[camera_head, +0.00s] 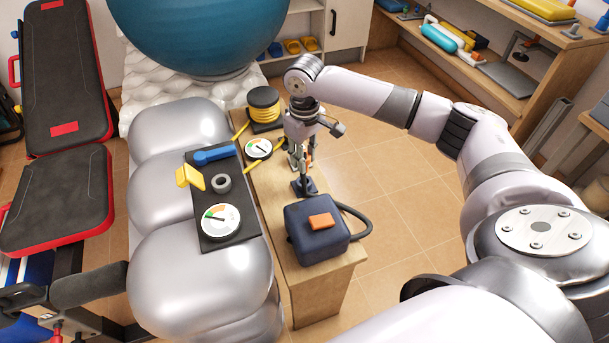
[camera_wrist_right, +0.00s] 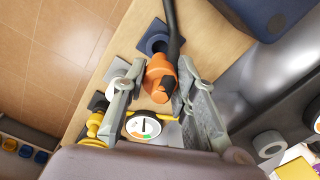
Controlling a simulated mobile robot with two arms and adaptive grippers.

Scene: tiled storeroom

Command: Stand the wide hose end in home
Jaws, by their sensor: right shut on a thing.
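My right gripper (camera_head: 303,158) reaches down over the wooden bench. In the right wrist view its fingers (camera_wrist_right: 160,75) are closed around an orange hose end (camera_wrist_right: 158,88) with a dark opening, which I take to be the wide one. The black hose (camera_wrist_right: 173,25) runs to it past a dark blue square holder (camera_wrist_right: 156,39), likely a home, just beyond the orange end. I cannot tell whether they touch. The holder also shows below the gripper in the head view (camera_head: 304,188). My left gripper is not in view.
A dark blue pump box (camera_head: 317,245) with an orange top stands at the bench's near end, its black hose looping right. A gauge (camera_head: 259,148) and a yellow hose coil (camera_head: 263,102) lie behind. A black tray (camera_head: 225,237) rests on silver cushions (camera_head: 170,285) to the left.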

